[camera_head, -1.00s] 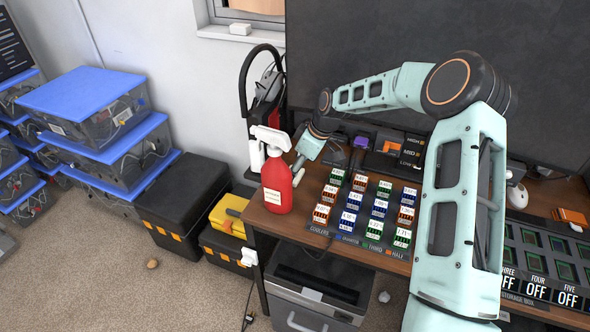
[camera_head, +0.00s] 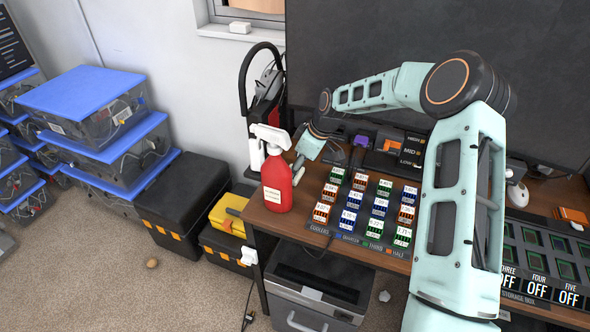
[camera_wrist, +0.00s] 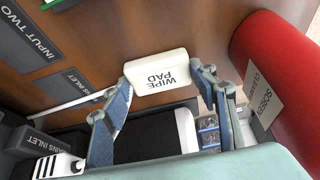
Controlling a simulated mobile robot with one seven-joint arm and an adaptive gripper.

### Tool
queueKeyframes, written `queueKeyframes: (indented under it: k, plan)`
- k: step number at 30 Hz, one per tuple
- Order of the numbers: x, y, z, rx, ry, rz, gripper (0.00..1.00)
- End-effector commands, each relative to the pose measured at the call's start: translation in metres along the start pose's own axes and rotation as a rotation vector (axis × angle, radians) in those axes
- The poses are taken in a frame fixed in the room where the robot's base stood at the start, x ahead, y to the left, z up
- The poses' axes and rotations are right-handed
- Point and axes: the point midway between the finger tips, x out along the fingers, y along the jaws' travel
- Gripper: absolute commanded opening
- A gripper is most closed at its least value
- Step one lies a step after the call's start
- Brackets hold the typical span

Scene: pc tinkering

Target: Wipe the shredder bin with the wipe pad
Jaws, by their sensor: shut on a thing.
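The shredder bin (camera_head: 310,310) is a grey box with a dark top opening and a front handle. It stands on the floor under the desk in the head view. In the wrist view, my gripper (camera_wrist: 160,78) is shut on the white wipe pad (camera_wrist: 157,65), its fingers at the pad's two sides. The printed words "WIPE PAD" face the camera. In the head view, my gripper is at the desk's left end, just behind the red spray bottle (camera_head: 277,186), which partly hides it. The pad cannot be made out there. The bin is below and apart from my gripper.
The bottle also stands close on the right in the wrist view (camera_wrist: 285,75). Several cooler blocks sit on a dark mat (camera_head: 348,240) on the desk (camera_head: 262,218). Black and yellow toolboxes (camera_head: 182,208) stand left of the bin. Carpet is free in front.

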Motion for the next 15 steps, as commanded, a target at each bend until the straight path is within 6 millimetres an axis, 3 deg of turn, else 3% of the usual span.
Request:
queueKeyframes:
  k: [7,15]
  plan:
    - [-0.005,0.000,-0.002,0.000,0.000,0.001,0.29]
    - [-0.030,0.000,-0.013,-0.001,0.000,0.001,0.29]
